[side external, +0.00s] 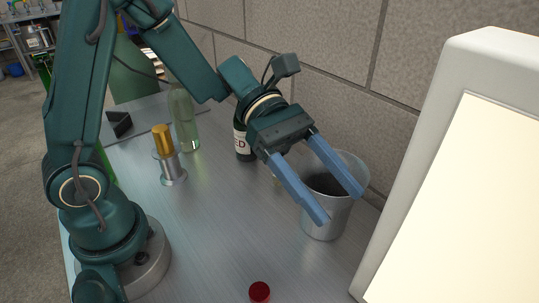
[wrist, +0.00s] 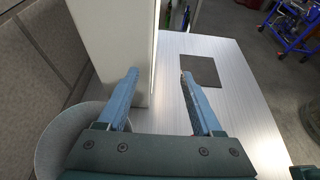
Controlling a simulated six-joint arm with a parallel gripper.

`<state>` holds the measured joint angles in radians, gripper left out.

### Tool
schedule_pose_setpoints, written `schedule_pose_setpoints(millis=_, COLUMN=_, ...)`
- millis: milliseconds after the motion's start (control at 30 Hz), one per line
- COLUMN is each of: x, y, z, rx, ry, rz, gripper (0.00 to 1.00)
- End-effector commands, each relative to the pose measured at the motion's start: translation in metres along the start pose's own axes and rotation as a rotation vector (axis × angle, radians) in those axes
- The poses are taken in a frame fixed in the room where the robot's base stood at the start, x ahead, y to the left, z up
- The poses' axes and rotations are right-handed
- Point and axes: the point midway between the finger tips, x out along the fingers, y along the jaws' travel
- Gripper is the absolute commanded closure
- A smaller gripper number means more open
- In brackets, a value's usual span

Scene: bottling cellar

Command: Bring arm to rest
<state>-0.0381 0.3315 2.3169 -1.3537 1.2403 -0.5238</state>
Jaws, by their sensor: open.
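My gripper (side external: 341,207) is open, its two blue fingers well apart with nothing between them. It is held above the table, in front of and over the near side of a grey metal bucket (side external: 324,222) in the side view. In the wrist view the open fingers (wrist: 159,77) point toward the table's far end, and the bucket's rim (wrist: 50,135) shows at the lower left. I cannot tell whether a finger touches the bucket.
A lit white panel (side external: 480,130) stands at the right. A red cap (side external: 260,292) lies near the front. A clear bottle (side external: 184,120), a dark labelled bottle (side external: 241,144) and a gold-topped metal piece (side external: 170,165) stand behind. A dark square (wrist: 201,71) lies on the table (wrist: 232,110).

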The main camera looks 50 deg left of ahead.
Motion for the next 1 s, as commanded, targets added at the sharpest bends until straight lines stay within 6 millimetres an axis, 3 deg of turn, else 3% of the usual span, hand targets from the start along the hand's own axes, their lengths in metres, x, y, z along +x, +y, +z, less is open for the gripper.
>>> schedule_pose_setpoints(millis=200, x=0.033, y=-0.022, z=0.006, rx=0.044, ry=0.001, rz=-0.108, gripper=0.33)
schedule_pose_setpoints(millis=500, x=0.053, y=-0.039, z=0.008, rx=0.069, ry=-0.001, rz=-0.181, gripper=0.33)
schedule_pose_setpoints(millis=733, x=0.035, y=-0.038, z=0.035, rx=0.203, ry=0.002, rz=-0.126, gripper=0.33)
schedule_pose_setpoints(millis=867, x=0.014, y=-0.055, z=0.047, rx=0.412, ry=0.088, rz=-0.121, gripper=0.33)
schedule_pose_setpoints(millis=1000, x=-0.009, y=-0.076, z=0.037, rx=0.685, ry=0.262, rz=-0.139, gripper=0.33)
